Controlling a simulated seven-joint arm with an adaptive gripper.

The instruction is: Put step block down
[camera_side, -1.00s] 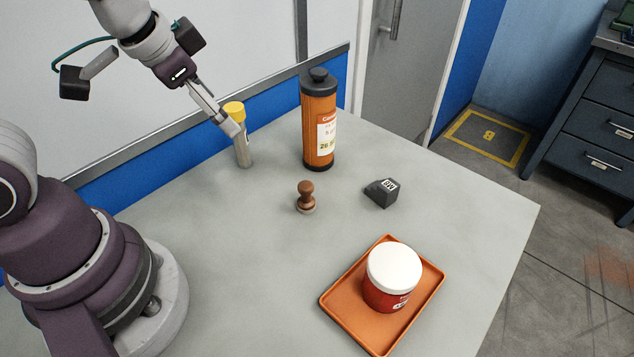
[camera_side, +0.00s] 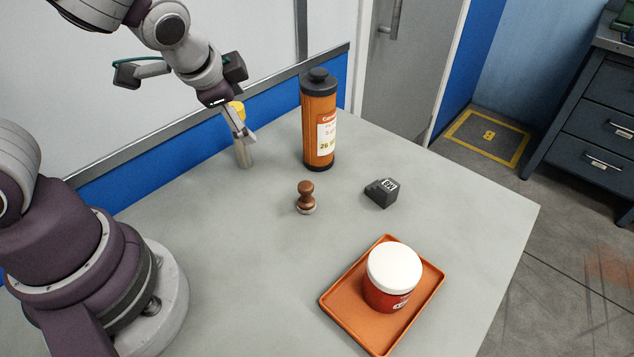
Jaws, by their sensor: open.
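The step block (camera_side: 381,193) is a small dark grey block with a white label on its upper face. It rests on the grey table, right of the wooden stamp and in front of the orange bottle. My gripper (camera_side: 246,139) is open and in the air at the upper left, well apart from the step block. It overlaps the yellow-capped tube in the picture and hides part of it. I cannot tell whether it touches the tube. Nothing shows held between its fingers.
The yellow-capped tube (camera_side: 244,155) and a tall orange bottle (camera_side: 318,122) stand at the back. A wooden stamp (camera_side: 306,197) stands mid-table. An orange tray (camera_side: 345,325) at the front holds a red jar (camera_side: 388,289) with a white lid.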

